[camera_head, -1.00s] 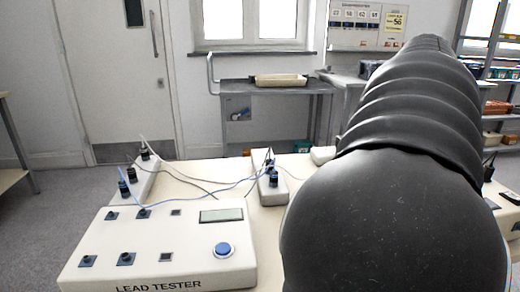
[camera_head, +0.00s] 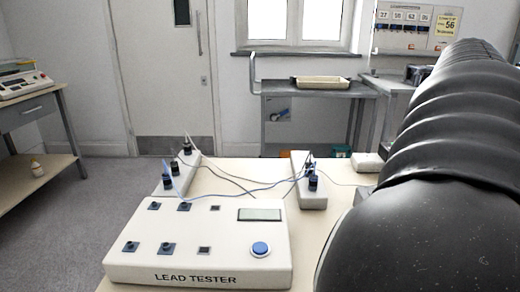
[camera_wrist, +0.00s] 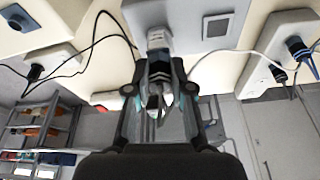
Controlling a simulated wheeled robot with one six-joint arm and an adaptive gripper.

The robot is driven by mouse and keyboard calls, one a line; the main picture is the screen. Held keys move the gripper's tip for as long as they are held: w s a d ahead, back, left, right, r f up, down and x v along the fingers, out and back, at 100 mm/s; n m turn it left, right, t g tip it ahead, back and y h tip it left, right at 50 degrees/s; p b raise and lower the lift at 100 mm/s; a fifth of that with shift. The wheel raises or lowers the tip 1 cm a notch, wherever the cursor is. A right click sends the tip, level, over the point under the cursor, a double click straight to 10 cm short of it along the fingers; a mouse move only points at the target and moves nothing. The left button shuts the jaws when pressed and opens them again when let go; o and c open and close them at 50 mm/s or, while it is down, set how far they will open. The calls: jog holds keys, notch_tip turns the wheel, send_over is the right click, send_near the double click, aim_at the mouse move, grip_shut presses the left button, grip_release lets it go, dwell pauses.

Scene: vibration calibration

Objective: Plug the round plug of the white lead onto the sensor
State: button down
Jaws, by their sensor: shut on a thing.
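In the wrist view my gripper (camera_wrist: 159,77) is shut on a small dark-and-grey round plug (camera_wrist: 158,70), mostly hidden by the fingers. A white lead (camera_wrist: 208,56) curves away to the right from beside the gripper. Just beyond the fingertips is a short pale, grey-banded upright piece (camera_wrist: 157,38), in line with the plug and possibly the sensor. I cannot tell whether plug and piece touch. In the head view my gripper is hidden behind my dark arm, and the sensor is not visible there.
A strip with blue-black plugs (camera_wrist: 299,49) is at right; black cable (camera_wrist: 96,35) loops at left. The lead tester (camera_head: 200,243) stands on the bench, with plug strips (camera_head: 308,190) and loose leads behind it.

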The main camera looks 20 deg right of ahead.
dwell(0.3)
jog(key=m, duration=0.4)
jog(key=shift+w+a+g+h, duration=0.1)
jog(key=shift+g+h, duration=0.3)
jog(key=c, duration=0.9)
grip_release()
jog(key=shift+c, duration=0.2)
jog(key=shift+r+p, duration=0.15)
jog(key=shift+p, duration=0.2)
jog(key=shift+p+v, duration=0.9)
jog(key=shift+v, duration=1.45)
